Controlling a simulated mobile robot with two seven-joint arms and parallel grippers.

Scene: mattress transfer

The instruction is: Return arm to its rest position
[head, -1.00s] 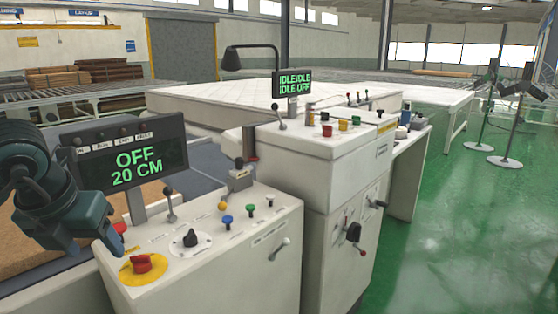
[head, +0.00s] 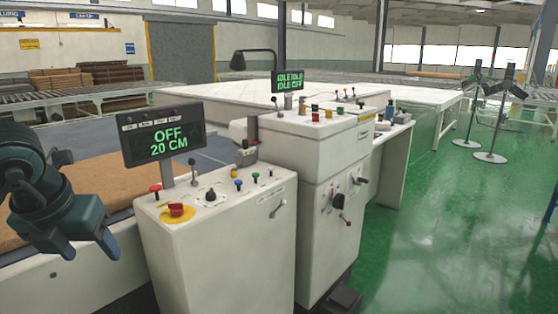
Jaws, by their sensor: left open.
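My left gripper (head: 92,250) is at the left edge of the head view, with its fingers apart and nothing between them. It hangs in front of and to the left of the near control console (head: 225,245), clear of its panel. The console carries a red emergency knob (head: 176,210) on a yellow disc, a black rotary knob (head: 210,196) and several coloured buttons. Its display (head: 160,138) reads OFF and 20 CM. My right gripper is not in view.
A second, taller control cabinet (head: 325,150) stands behind the near console, with a lever (head: 339,201) on its front. A white mattress surface (head: 235,92) lies beyond. Stands (head: 490,156) are at the right. The green floor (head: 430,240) is open on the right.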

